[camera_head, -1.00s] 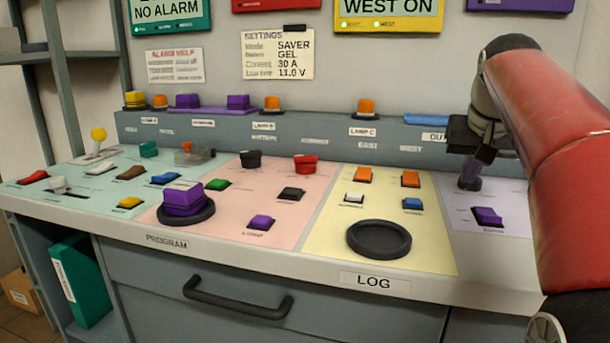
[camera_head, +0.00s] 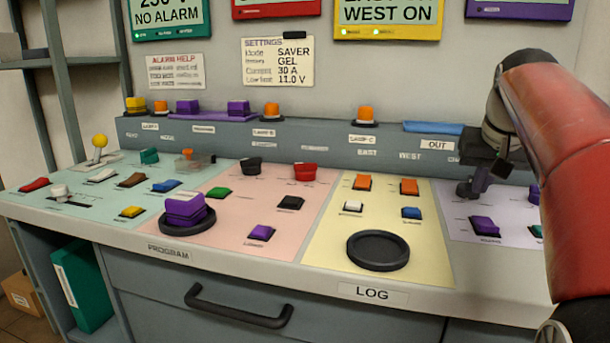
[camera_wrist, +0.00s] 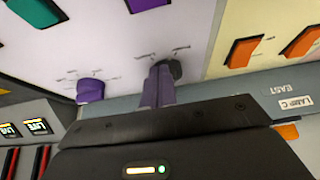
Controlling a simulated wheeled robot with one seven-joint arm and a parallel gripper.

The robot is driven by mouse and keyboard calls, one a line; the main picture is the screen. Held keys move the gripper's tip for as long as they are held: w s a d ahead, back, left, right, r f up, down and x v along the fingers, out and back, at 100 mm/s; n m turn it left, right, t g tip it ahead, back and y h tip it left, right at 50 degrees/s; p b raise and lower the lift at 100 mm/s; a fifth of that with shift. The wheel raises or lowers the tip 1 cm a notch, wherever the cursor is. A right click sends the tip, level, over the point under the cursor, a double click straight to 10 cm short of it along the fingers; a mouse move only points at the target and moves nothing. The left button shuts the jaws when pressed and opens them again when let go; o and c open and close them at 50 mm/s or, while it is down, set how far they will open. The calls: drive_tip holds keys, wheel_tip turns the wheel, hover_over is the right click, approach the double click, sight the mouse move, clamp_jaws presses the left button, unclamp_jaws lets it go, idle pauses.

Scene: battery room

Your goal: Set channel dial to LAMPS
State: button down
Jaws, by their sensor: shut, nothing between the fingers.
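A dark round knob (camera_wrist: 175,70) stands on the lilac panel section, with small tick labels beside it in the wrist view. It also shows in the head view (camera_head: 464,189), low beside my gripper. A purple round knob (camera_wrist: 90,90) with marks around it stands nearby; its edge shows in the head view (camera_head: 533,193). The labels are too blurred to read, so I cannot tell which knob is the channel dial or where it points. My gripper (camera_wrist: 160,85) is shut and empty, its fingertips at the dark knob; whether they touch it is unclear.
A purple rocker switch (camera_head: 485,226) lies in front on the lilac section. The yellow section to its left holds orange switches (camera_head: 409,186) and a black ring (camera_head: 378,251). A raised grey ledge (camera_head: 310,140) runs behind the panel.

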drive_tip(key=shift+d, duration=0.5)
drive_tip(key=shift+s, duration=0.15)
idle(0.3)
drive_tip(key=shift+s, duration=0.25)
wheel_tip(320, 180, up, 6)
idle(0.3)
drive_tip(key=shift+a, duration=0.1)
